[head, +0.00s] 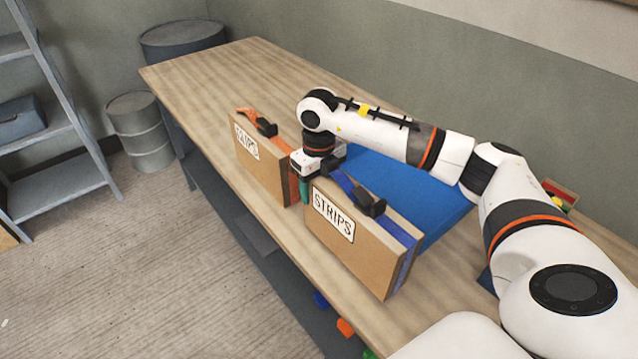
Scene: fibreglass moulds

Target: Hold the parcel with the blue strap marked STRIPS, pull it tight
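The parcel (352,254) is a brown box standing upright on the bench, with a white STRIPS label (333,214) on its front. A blue strap (406,264) runs along its top and down its right end, through a black buckle (369,202). My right gripper (304,187) points down at the parcel's left end, close to the blue strap's left part. Its fingers are partly hidden, and I cannot tell whether they hold the strap. My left gripper is not in view.
A second labelled parcel (262,172) with an orange strap (247,116) stands to the left, close to my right gripper. A blue mat (437,215) lies behind the blue-strapped parcel. The wooden bench (205,80) is clear at its far left. A small tray of coloured pieces (560,194) sits behind my arm.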

